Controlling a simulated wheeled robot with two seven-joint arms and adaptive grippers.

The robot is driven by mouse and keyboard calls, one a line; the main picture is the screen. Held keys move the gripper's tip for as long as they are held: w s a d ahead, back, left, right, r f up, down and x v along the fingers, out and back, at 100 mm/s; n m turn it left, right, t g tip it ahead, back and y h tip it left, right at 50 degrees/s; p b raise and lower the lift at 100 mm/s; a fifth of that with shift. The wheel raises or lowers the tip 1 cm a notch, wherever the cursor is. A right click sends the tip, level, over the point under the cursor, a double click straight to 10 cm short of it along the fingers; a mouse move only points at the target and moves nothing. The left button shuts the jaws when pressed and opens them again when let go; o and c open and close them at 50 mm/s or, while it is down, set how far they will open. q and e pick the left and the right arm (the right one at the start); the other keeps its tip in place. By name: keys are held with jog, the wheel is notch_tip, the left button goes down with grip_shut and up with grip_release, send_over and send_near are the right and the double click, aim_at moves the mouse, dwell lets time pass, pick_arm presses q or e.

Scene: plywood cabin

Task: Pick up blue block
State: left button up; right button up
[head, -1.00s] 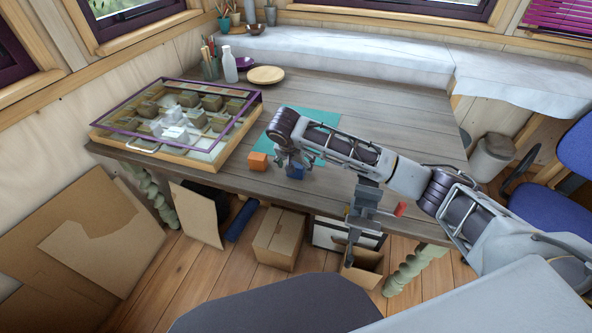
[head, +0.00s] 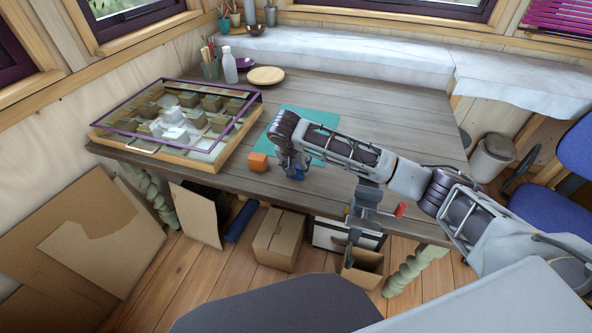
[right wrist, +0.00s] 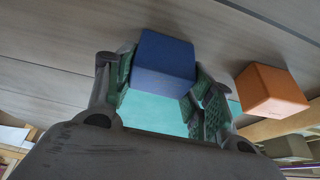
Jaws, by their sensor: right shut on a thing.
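The blue block (right wrist: 163,64) sits between the two green-padded fingers of my right gripper (right wrist: 165,92) in the right wrist view, and the gripper is shut on it. In the head view the blue block (head: 295,174) shows small under my right gripper (head: 291,170), near the table's front edge. Whether it touches the tabletop I cannot tell. An orange block (head: 258,161) is just left of the gripper on the table; it also shows in the right wrist view (right wrist: 271,91). My left gripper is not in view.
The wooden table (head: 375,105) has a teal mat (head: 325,134) behind the gripper. A glass-lidded display case (head: 180,122) stands at the left. A round wooden plate (head: 266,75), a white bottle (head: 230,66) and a clamp (head: 362,210) at the front edge are nearby.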

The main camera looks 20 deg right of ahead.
jog(key=shift+r, duration=0.15)
notch_tip(320, 180, up, 8)
jog(key=shift+r+p, duration=0.1)
jog(key=shift+p, duration=0.25)
jog(key=shift+r, duration=0.8)
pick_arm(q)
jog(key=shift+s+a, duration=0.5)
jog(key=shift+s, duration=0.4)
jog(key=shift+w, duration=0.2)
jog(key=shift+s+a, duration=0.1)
